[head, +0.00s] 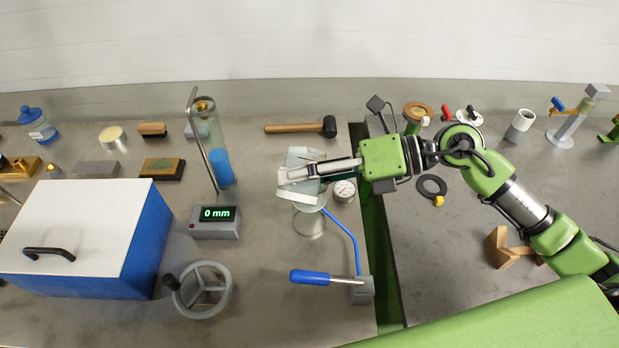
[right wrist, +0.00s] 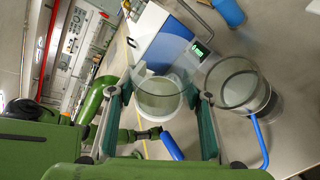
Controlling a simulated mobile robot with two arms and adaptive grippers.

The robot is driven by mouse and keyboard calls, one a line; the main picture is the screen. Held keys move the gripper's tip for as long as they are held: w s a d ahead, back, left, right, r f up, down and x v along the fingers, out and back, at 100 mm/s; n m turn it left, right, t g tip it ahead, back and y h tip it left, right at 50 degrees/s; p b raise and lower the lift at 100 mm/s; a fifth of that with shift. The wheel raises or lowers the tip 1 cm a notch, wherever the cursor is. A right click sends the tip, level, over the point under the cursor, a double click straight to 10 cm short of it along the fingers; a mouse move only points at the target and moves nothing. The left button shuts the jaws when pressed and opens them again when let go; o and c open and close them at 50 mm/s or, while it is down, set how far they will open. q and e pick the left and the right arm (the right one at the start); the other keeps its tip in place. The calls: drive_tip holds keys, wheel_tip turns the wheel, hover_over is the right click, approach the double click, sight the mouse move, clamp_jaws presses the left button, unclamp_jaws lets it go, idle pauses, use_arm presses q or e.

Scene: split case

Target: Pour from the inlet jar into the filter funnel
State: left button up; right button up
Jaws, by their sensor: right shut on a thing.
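My right gripper (head: 305,170) is shut on the inlet jar (head: 300,157), a clear glass vessel. In the right wrist view the jar (right wrist: 160,97) sits between the two fingers and has a pale, whitish part at its lower end. The jar is above the bench, over or close beside the filter funnel (head: 308,202), a clear-rimmed grey cylinder with a blue tube. In the right wrist view the funnel (right wrist: 238,90) is just right of the jar. The gripper partly hides both in the head view. I cannot tell the jar's exact tilt or any flow. My left gripper is not in view.
A blue-handled lever on a grey block (head: 361,290) is in front of the funnel. A dial gauge (head: 344,190) is close to its right.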

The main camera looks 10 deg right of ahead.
drive_tip(key=shift+w+d+f+m+g+y, duration=0.1)
drive_tip(key=shift+f+m+g+y, duration=0.4)
drive_tip(key=shift+m, duration=0.7)
idle(3.6)
drive_tip(key=shift+r+m+y, duration=0.35)
drive_tip(key=shift+m+y, duration=0.05)
drive_tip(key=shift+m, duration=0.3)
idle(2.1)
idle(0.4)
